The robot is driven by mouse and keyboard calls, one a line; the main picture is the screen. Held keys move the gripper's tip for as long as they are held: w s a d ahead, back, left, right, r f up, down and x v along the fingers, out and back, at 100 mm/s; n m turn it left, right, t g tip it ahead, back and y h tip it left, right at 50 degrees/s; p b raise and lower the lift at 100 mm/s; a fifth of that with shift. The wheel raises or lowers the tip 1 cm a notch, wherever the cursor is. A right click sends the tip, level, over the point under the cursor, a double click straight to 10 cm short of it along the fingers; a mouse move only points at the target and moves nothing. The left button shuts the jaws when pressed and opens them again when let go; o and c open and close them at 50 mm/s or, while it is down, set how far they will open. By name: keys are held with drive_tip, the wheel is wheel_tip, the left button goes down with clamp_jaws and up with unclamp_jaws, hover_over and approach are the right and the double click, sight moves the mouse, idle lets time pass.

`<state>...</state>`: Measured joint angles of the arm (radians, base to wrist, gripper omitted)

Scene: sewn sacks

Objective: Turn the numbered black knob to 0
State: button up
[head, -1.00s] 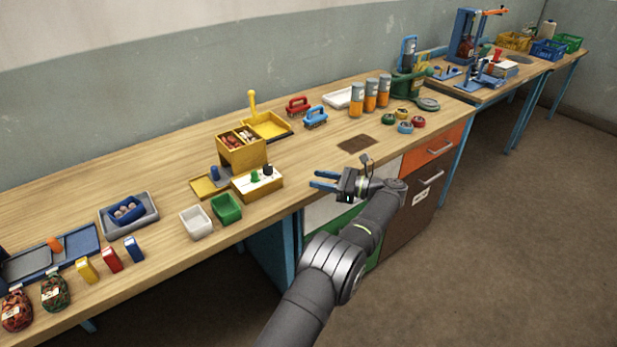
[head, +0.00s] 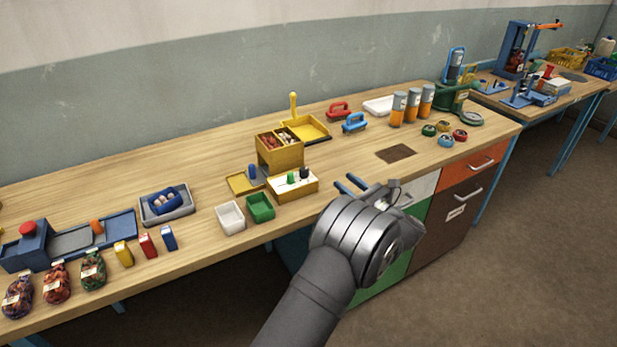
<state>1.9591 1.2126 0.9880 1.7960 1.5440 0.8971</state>
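The black knob (head: 304,173) stands on the white top of a small yellow control box (head: 293,186), near the bench's front edge. A green knob (head: 291,178) is beside it on the left. The numbers and the knob's pointer are too small to read. My gripper (head: 350,184) is to the right of the box, its two blue fingers apart with nothing between them. It is clear of the knob, and my own arm hides the gripper's rear part.
A yellow bin (head: 280,152) stands just behind the box. White (head: 230,218) and green (head: 260,208) trays sit in front on the left, and a yellow plate with a blue peg (head: 252,172) is at the left. The bench right of the box is mostly clear.

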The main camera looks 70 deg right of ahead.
sight(309, 173)
drive_tip(key=w+a+f+m+g+h, duration=0.25)
drive_tip(key=a+m+g+h, duration=0.35)
drive_tip(key=a, duration=0.5)
drive_tip(key=shift+n+g+y, duration=0.3)
drive_tip(key=shift+n+y, duration=0.3)
drive_tip(key=shift+y, duration=0.3)
drive_tip(key=x, duration=1.7)
drive_tip(key=shift+w+d, duration=0.15)
drive_tip(key=shift+w, duration=0.1)
drive_tip(key=c, duration=0.7)
drive_tip(key=shift+s+n+t+y, duration=0.1)
drive_tip(key=shift+n+t+y, duration=0.2)
drive_tip(key=shift+t, duration=0.1)
drive_tip(key=n+t+y, duration=0.2)
drive_tip(key=y, duration=0.1)
drive_tip(key=n+t+y, duration=0.1)
drive_tip(key=shift+s+d+n+t, duration=0.3)
drive_tip(key=shift+d+n+t, duration=0.1)
drive_tip(key=shift+s+d+n+t+y, duration=0.15)
drive_tip(key=shift+n+t+y, duration=0.25)
drive_tip(key=shift+n+y, duration=0.5)
drive_tip(key=shift+w+d+n+t+y, duration=0.15)
drive_tip(key=shift+n+t+y, duration=0.3)
drive_tip(key=shift+y, duration=0.85)
drive_tip(key=shift+s+d+n+t+y, duration=0.15)
drive_tip(key=shift+n+t+y, duration=0.2)
drive_tip(key=shift+n+y, duration=0.9)
drive_tip(key=shift+y, duration=0.65)
